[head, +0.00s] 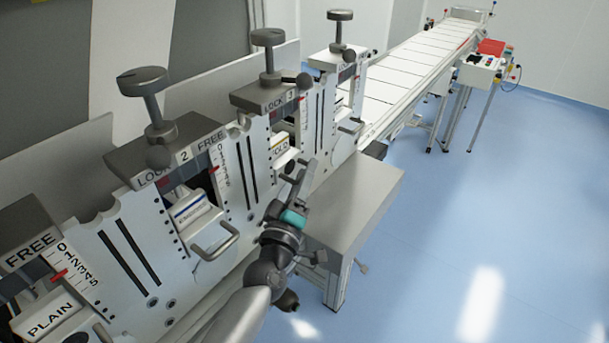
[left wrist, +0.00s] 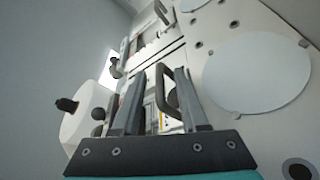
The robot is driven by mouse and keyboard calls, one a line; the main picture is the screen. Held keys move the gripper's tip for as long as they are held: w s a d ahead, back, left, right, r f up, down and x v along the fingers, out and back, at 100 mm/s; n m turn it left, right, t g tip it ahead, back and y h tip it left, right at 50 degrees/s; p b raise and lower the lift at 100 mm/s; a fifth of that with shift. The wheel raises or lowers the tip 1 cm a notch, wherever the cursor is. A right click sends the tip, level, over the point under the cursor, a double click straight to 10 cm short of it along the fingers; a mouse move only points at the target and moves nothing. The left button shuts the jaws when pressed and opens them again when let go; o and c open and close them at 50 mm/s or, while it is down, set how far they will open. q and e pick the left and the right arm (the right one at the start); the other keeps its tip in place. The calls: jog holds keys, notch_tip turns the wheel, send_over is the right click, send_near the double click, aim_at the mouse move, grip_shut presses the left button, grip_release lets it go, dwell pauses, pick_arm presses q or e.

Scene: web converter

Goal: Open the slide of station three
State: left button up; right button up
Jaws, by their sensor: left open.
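Station three (head: 243,130) is a white panel unit in the middle of the head view, with a grey block marked LOCK 3 (head: 272,97) and a T-shaped knob (head: 268,50) on top. My left gripper (head: 302,178) is open in front of its lower right part and hides some of it. In the left wrist view, a dark bar handle (left wrist: 165,90) on the white panel shows between the open fingers (left wrist: 158,103). Whether the fingers touch the handle cannot be told. My right gripper is not in view.
Station two's bar handle (head: 216,241) is at the left of my arm. Another bar handle (head: 352,126) is farther back. A grey block (head: 355,200) stands right of the gripper. A long conveyor (head: 420,60) runs to the back. Blue floor (head: 480,200) at the right is clear.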

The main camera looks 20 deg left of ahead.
pick_arm(q)
jog(key=shift+c, duration=0.3)
jog(key=c, duration=0.6)
grip_shut()
jog(key=shift+r, duration=0.1)
dwell(0.4)
